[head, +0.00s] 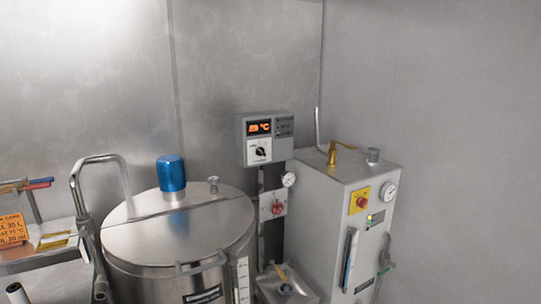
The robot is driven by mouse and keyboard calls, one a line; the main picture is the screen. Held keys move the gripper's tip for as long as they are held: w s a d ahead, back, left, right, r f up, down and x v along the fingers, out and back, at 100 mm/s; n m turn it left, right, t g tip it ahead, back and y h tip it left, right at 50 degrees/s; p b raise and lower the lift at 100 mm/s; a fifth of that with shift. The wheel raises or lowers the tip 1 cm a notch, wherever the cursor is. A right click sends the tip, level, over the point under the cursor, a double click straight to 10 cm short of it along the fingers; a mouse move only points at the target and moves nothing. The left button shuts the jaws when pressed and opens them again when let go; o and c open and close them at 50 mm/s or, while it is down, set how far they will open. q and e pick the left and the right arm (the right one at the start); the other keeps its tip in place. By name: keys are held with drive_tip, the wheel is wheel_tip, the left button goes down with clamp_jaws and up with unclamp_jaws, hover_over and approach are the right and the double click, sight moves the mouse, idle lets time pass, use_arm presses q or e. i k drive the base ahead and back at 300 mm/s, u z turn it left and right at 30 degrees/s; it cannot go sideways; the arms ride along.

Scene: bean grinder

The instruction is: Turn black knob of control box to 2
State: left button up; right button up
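The control box (265,138) is a grey box mounted on a dark post, near the middle of the head view. Its display glows orange with a number that looks like 53 and °C. Below the display, a black knob (260,152) sits on a white plate. The markings around the knob are too small to read, so its setting cannot be told. Neither of my grippers shows in the head view.
A steel tank (178,240) with a blue cap (171,174) stands left of the post. A red knob (277,208) sits below the control box. A grey cabinet (345,215) with a red button and gauge stands right. A shelf (50,247) is at far left.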

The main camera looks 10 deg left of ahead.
sight(259, 151)
drive_tip(key=k, duration=1.05)
drive_tip(key=z, duration=0.55)
drive_tip(key=i, duration=1.9)
drive_tip(key=u, duration=1.15)
drive_tip(key=i, duration=0.7)
drive_tip(key=u, duration=0.85)
